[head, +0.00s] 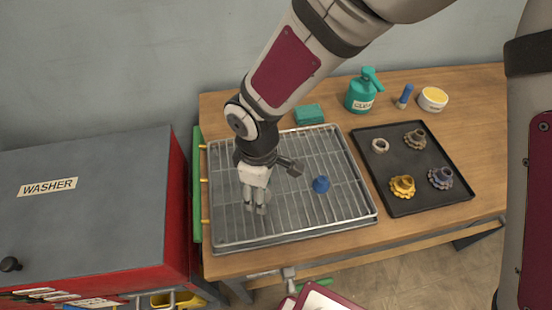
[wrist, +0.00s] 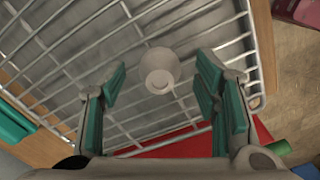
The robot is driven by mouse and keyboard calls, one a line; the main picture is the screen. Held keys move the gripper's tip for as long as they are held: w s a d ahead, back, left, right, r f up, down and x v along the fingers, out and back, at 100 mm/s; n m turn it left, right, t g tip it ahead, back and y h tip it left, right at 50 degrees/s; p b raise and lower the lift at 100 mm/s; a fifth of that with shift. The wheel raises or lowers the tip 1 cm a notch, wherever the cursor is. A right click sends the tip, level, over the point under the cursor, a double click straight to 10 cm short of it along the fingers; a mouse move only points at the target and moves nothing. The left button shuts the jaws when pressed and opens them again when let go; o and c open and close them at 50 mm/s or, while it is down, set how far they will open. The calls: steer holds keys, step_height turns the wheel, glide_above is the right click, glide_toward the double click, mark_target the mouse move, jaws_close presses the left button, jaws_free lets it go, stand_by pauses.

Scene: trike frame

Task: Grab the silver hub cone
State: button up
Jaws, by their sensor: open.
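The silver hub cone (wrist: 160,70) stands on the wire rack, seen almost from above in the wrist view, between and slightly beyond my fingertips. In the head view it is mostly hidden by my gripper (head: 256,208), with a grey edge (head: 266,196) seeming to show beside the fingers. My gripper is open, with one green-padded finger on each side of the cone in the wrist view (wrist: 158,80). Gaps show between the cone and both pads. How far the fingertips are above the rack is hard to tell.
A blue cone (head: 320,184) stands on the wire rack (head: 345,205), right of my gripper. A dark tray (head: 425,205) with several toothed parts and a pale ring lies farther right. A teal sponge (head: 309,114) and spray bottle (head: 361,94) stand behind. The red washer (head: 176,215) is left.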

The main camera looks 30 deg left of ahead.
steer(key=shift+f, duration=0.15)
steer(key=c, duration=1.3)
